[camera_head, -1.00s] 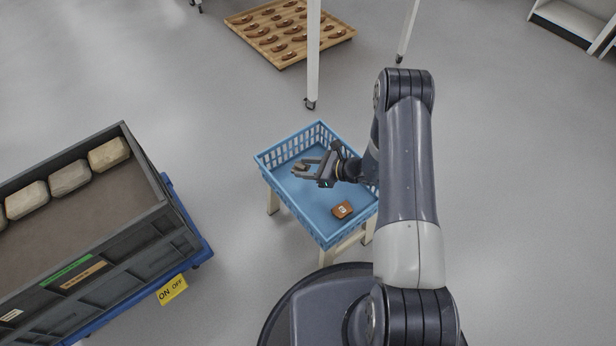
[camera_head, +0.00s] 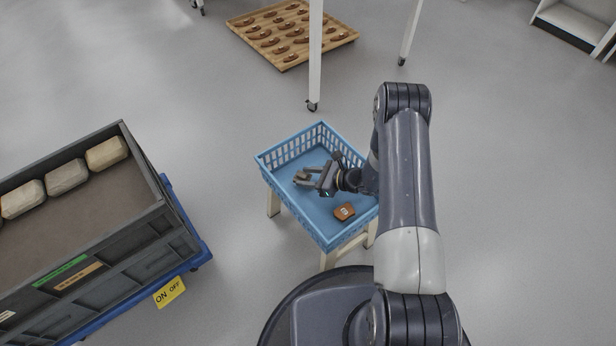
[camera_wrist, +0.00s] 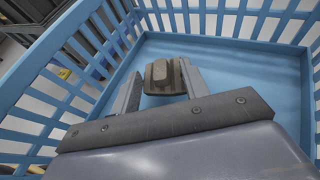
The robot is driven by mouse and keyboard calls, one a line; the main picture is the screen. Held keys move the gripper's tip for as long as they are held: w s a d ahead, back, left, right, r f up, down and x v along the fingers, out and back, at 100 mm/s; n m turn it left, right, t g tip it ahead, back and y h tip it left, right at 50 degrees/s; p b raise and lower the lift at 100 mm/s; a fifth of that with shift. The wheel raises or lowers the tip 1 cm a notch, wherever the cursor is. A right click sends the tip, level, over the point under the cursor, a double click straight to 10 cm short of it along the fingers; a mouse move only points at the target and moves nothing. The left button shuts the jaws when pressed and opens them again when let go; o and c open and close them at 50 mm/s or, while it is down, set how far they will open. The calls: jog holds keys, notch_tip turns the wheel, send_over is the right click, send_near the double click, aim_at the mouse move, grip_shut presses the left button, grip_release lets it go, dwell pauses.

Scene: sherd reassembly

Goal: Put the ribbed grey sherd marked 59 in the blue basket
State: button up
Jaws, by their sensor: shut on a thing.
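My gripper (camera_head: 308,176) is inside the blue basket (camera_head: 296,236), low and close to its floor. In the wrist view, the fingers of my gripper (camera_wrist: 158,92) are shut on a ribbed grey-brown sherd (camera_wrist: 163,75). The blue floor and slatted walls of the basket (camera_wrist: 235,62) surround it there. I cannot tell whether the sherd touches the floor.
An orange-brown sherd with a white label (camera_head: 345,211) lies in the near part of the basket. The basket rests on a pale stand (camera_head: 273,203). A grey crate (camera_head: 150,240) with several pale blocks stands at left. A wooden tray (camera_head: 290,62) and a white post (camera_head: 314,60) are behind.

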jog(key=shift+f, duration=0.1)
jog(key=o, duration=1.1)
jog(key=shift+r+p, duration=0.95)
jog(key=shift+p, duration=0.15)
jog(key=v, duration=0.3)
jog(key=p+v, duration=0.1)
jog(key=v, duration=0.3)
jog(key=shift+d+f, duration=0.2)
jog(key=shift+d, duration=0.05)
